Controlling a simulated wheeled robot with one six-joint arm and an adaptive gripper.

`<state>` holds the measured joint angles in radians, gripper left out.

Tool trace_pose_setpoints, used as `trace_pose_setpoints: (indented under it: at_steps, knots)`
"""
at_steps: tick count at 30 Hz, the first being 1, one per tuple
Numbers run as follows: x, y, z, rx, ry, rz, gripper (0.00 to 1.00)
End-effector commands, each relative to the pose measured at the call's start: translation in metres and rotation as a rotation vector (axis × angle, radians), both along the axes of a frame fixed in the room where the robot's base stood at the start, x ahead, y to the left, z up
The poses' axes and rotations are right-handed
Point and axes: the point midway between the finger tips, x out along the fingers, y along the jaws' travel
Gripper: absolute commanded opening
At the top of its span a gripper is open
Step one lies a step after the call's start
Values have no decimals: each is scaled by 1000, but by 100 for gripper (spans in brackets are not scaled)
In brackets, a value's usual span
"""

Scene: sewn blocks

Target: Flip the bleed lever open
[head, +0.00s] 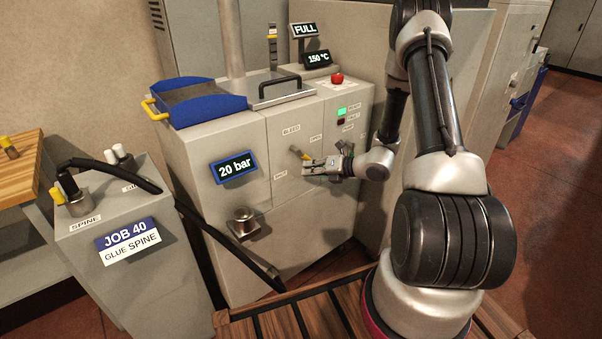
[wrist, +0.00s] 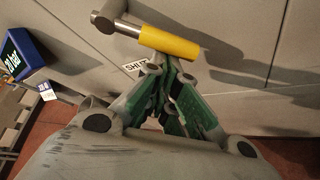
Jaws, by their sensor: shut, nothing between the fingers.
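The bleed lever has a yellow grip (head: 295,149) on a metal arm, on the front panel of the grey machine (head: 215,165), under the BLEED label. The OPEN label (head: 315,137) is at its upper right and the SHUT label (head: 280,174) below it. In the wrist view the yellow grip (wrist: 170,43) points right from its metal pivot, with the SHUT label partly hidden below it. My gripper (head: 308,168) is shut and empty. In the wrist view its fingertips (wrist: 165,68) are just below the yellow grip; I cannot tell whether they touch it.
A display (head: 234,167) reads 20 bar. A metal knob (head: 243,222) protrudes from the lower panel. A red button (head: 337,78) and a green light are at the upper right. A black hose (head: 185,205) runs from the glue stand (head: 125,280). A blue tray (head: 207,108) sits on top.

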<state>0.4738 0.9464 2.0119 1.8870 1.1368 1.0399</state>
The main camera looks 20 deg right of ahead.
Motion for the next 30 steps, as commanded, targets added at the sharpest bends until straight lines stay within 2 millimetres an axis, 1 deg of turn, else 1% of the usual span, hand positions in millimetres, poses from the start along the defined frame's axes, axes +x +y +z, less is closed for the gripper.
trace_pose_setpoints:
  at_steps: [6,18,30]
  knots:
    - [4,-12,8,-196,-65,-1,0]
    - [9,-27,23,-536,-174,0,0]
    - [11,-34,35,-533,-174,-1,0]
